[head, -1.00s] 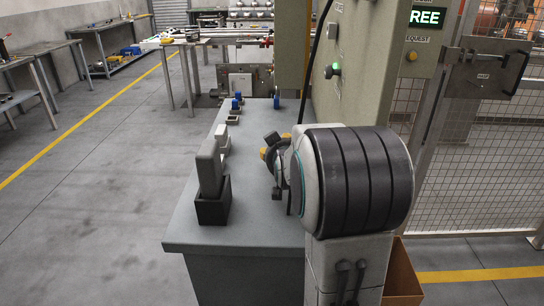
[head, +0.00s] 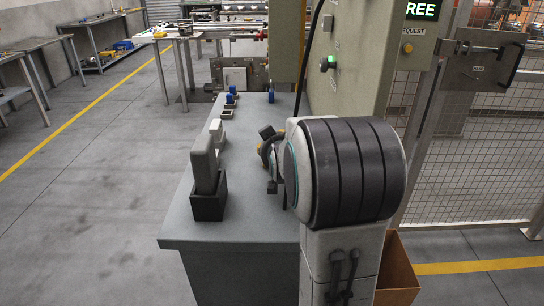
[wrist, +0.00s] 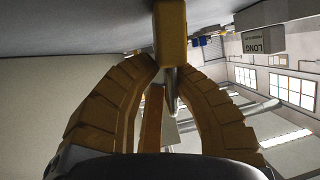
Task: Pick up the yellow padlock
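The yellow padlock (wrist: 170,30) is at the top middle of the wrist view, just past the fingertips. Its body is a plain yellow block. Its grey metal shackle points down the picture between the two fingers. My gripper (wrist: 168,68) has two brownish-yellow ribbed fingers that curve inward, with their tips close on either side of the padlock. I cannot tell whether they press on it. In the head view my gripper is mostly hidden behind my dark wrist parts and large arm joint, beside the panel over the grey table (head: 228,227). The padlock cannot be made out there.
A dark holder (head: 208,204) with an upright grey block stands on the table's left side. Smaller white and blue items lie behind it. A green-grey control cabinet (head: 365,60) borders the table on the right. A brown bin (head: 398,270) is at lower right. Floor to the left is clear.

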